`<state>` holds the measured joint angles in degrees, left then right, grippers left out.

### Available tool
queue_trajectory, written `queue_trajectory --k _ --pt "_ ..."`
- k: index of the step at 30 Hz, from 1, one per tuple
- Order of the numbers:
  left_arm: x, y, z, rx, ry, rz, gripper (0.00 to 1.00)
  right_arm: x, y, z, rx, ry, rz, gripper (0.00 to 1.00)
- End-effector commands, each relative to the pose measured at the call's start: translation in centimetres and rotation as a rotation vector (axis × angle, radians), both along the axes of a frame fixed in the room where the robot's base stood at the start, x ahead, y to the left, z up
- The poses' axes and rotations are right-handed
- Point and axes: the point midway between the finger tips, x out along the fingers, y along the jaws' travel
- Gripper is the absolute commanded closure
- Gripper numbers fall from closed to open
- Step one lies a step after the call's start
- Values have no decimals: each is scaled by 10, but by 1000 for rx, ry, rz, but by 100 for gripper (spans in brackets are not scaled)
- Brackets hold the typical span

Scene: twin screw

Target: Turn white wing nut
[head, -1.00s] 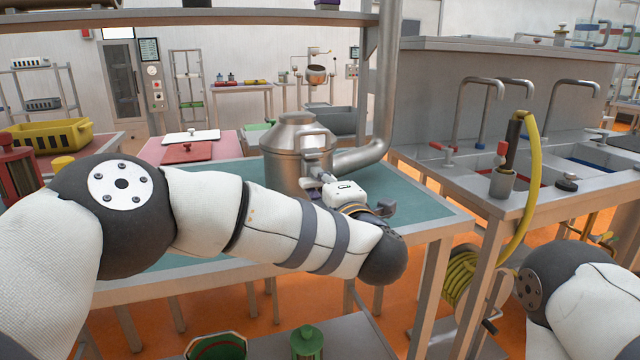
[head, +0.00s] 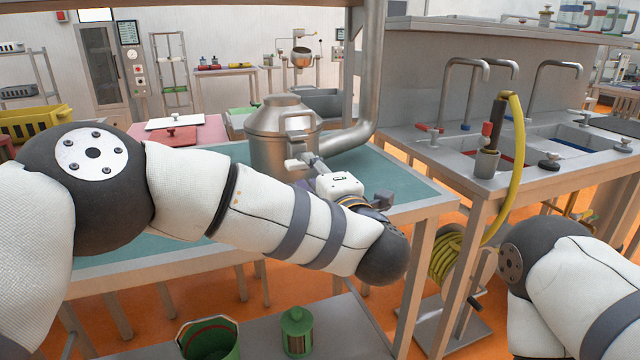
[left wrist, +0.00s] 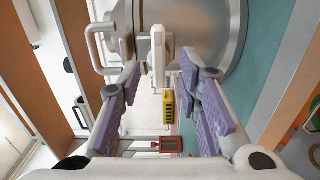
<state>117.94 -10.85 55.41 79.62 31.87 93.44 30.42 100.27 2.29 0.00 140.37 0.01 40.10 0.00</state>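A steel pot (head: 283,140) with a lid and a side handle stands on the green-topped table. A white upright piece (left wrist: 158,58), which looks like the wing nut, shows in the left wrist view against the pot's round metal face. My left gripper (head: 306,162) is beside the pot's front. In the left wrist view its purple-padded fingers (left wrist: 164,100) are spread wide, with the white piece between and beyond them. No contact shows. In the head view the nut is not clearly told apart from the fingers. My right gripper is out of view.
A bent steel pipe (head: 362,125) rises right beside the pot. A red board (head: 175,138) lies behind my left arm. A sink bench (head: 470,165) with a yellow hose (head: 520,170) stands to the right. Green containers (head: 297,333) sit on a low shelf in front.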

Motion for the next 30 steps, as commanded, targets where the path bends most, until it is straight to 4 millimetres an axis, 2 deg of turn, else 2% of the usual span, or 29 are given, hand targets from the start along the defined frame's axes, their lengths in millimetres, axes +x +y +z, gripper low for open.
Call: queue_trajectory --k 3,9,14,20,22,23,26,27,28,30 --pt "-32 -12 0 2 1 -6 68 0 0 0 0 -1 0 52" --pt "-70 -24 0 0 1 -3 68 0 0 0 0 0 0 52" --pt "-80 -26 0 0 0 -1 68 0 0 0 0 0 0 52" --pt "-80 -26 0 0 0 0 68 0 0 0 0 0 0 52" --pt "-79 -26 -6 19 11 -15 68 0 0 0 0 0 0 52" --pt "-78 -25 -15 46 27 -37 68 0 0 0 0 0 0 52" --pt "-76 -19 -79 231 150 -190 68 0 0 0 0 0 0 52" --pt "-81 -14 -116 330 227 -279 68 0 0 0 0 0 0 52" --pt "-88 -8 -145 405 292 -346 68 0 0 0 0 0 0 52" --pt "-113 11 -208 556 442 -497 68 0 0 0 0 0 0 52"
